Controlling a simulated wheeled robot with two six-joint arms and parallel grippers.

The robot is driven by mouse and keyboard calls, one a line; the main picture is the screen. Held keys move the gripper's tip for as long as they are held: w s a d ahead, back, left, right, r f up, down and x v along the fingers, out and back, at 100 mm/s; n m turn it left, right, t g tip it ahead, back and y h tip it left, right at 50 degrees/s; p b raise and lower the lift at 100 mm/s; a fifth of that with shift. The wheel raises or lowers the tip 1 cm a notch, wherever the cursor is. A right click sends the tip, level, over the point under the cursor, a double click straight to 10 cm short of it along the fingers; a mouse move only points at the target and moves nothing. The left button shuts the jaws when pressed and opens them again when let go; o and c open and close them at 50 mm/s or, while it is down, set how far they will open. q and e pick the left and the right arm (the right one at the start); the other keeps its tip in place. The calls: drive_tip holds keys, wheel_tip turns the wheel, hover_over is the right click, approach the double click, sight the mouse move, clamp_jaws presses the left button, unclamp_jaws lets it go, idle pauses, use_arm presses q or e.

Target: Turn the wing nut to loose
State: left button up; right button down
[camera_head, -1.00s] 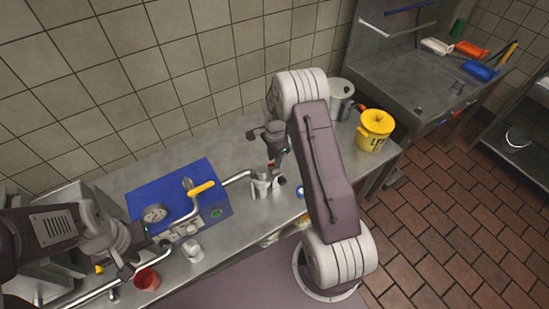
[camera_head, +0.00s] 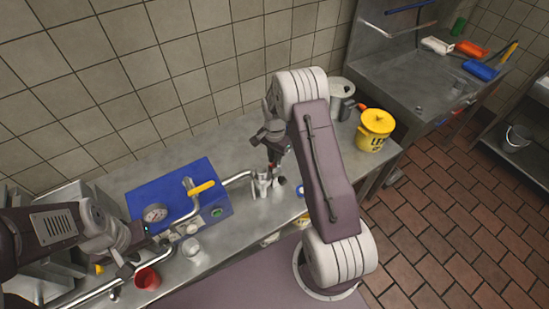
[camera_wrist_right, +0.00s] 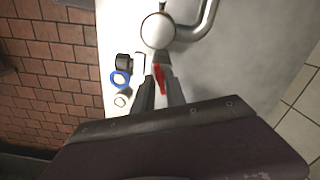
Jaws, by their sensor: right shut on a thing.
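My right gripper (camera_head: 271,167) reaches down to a silver fitting (camera_head: 262,184) at the end of the curved steel pipe (camera_head: 238,179). In the right wrist view the right gripper's fingers (camera_wrist_right: 159,86) are close together beside the round pipe end (camera_wrist_right: 158,30), with a narrow red part (camera_wrist_right: 159,78) at them. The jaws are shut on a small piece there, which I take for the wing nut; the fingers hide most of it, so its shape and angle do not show. My left gripper (camera_head: 125,268) hangs over the front left of the counter, its jaws too small to read.
A blue machine (camera_head: 155,189) with a gauge and yellow handle stands left of the fitting. A blue ring (camera_wrist_right: 121,78) lies near the gripper. A yellow bucket (camera_head: 373,136) stands at right.

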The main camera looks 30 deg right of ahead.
drive_tip(key=n, duration=0.7)
drive_tip(key=shift+w+r, duration=0.1)
drive_tip(key=shift+w, duration=0.05)
drive_tip(key=n, duration=0.7)
drive_tip(key=shift+n, duration=0.4)
drive_tip(key=n, duration=0.3)
drive_tip(key=shift+d+n, duration=0.1)
drive_tip(key=shift+n, duration=0.2)
drive_tip(key=n, duration=0.3)
drive_tip(key=shift+n, duration=0.3)
drive_tip(key=n, duration=0.6)
drive_tip(key=shift+n, duration=0.4)
drive_tip(key=c, duration=1.6)
unclamp_jaws()
drive_tip(key=shift+o, duration=0.2)
